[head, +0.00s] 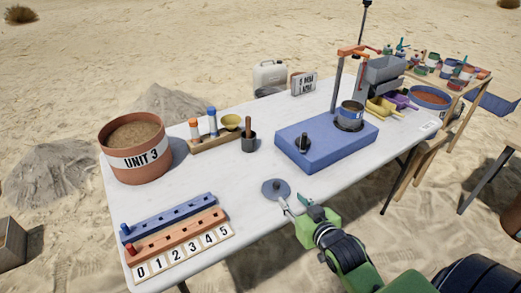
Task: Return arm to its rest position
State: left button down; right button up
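My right arm reaches in from the bottom right with a green gripper (292,201) over the front edge of the white table (225,185). Its two fingers look spread apart, with nothing visible between them. A dark grey disc with a small raised centre (276,189) lies on the table just beyond the fingertips; whether they touch it I cannot tell. My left gripper is not in view.
A terracotta "UNIT 3" tub (140,157), a wooden holder with bottles (215,142) and numbered peg racks (178,240) stand left. A second cluttered table (457,103) is at right. The table's middle is clear.

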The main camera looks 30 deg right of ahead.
jog(key=s+a+f+n+g+y, duration=0.1)
jog(key=s+a+f+g, duration=0.2)
jog(key=s+a, duration=0.3)
jog(key=s+a+f+n+g, duration=0.1)
jog(key=s+a+f+g, duration=0.2)
jog(key=s, duration=0.5)
jog(key=s+a+f+n+g+y, duration=0.1)
jog(key=s+a+f+n+g, duration=0.1)
jog(key=s+a+g, duration=0.45)
jog(key=s+d+f+t, duration=0.1)
jog(key=s+f, duration=0.1)
jog(key=f, duration=1.2)
jog(key=s+f+t, duration=0.1)
jog(key=s+f, duration=0.1)
jog(key=f, duration=1.1)
jog(key=s+d+f+g, duration=0.1)
jog(key=s+d+f, duration=0.2)
jog(key=s+f, duration=1.2)
jog(key=shift+g, duration=0.35)
jog(key=shift+d, duration=0.1)
